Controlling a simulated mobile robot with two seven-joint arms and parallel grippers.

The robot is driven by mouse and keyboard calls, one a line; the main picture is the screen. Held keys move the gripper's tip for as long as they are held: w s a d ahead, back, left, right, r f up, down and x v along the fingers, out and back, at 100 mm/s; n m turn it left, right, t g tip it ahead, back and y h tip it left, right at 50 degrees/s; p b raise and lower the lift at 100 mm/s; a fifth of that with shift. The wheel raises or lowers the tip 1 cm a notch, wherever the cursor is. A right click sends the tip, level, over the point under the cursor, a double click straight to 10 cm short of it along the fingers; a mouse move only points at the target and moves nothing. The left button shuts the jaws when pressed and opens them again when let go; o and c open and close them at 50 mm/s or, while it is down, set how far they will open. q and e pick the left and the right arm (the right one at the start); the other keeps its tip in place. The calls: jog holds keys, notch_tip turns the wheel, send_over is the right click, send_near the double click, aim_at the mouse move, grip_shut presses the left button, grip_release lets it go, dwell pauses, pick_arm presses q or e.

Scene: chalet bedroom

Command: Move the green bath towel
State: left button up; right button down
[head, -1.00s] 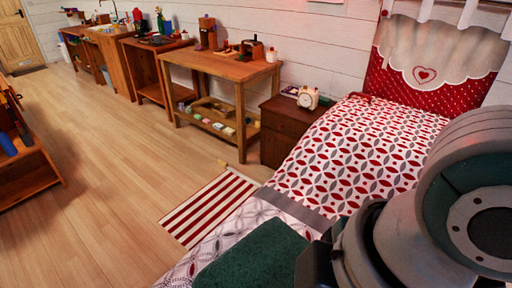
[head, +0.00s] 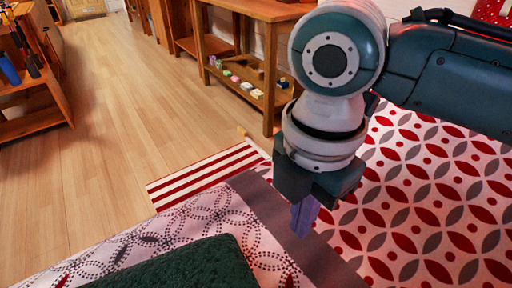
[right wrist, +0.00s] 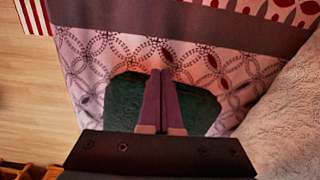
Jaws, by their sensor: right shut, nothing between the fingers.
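The green bath towel (head: 182,264) lies folded on the bed at the bottom of the head view, cut off by the lower edge. In the right wrist view the towel (right wrist: 124,100) shows behind my fingers, on the patterned bed cover. My right gripper (head: 304,214) is shut and empty, pointing down over the bed's grey band, above and to the right of the towel in the head view. In the right wrist view its two fingers (right wrist: 161,100) are together in front of the towel, which hides part of it. My left gripper is out of view.
The bed cover (head: 400,190) has red and grey petals. A striped rug (head: 205,178) lies on the wooden floor beside the bed. A wooden table (head: 268,110) with small items on its lower shelf stands behind. A pale fluffy thing (right wrist: 285,125) is at right in the wrist view.

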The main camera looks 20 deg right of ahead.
aim_at(217, 261)
pick_arm(q)
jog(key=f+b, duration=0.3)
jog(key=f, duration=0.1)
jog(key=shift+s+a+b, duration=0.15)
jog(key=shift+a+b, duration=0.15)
jog(key=shift+b, duration=0.1)
pick_arm(e)
jog(key=f, duration=0.9)
jog(key=shift+s+a, duration=0.2)
jog(key=shift+a, duration=0.1)
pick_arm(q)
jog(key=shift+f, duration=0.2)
pick_arm(e)
jog(key=a, duration=0.1)
jog(key=s+a, duration=0.1)
jog(key=shift+a+f, duration=0.2)
jog(key=shift+a, duration=0.15)
jog(key=shift+s+a, duration=0.25)
jog(key=shift+a, duration=0.2)
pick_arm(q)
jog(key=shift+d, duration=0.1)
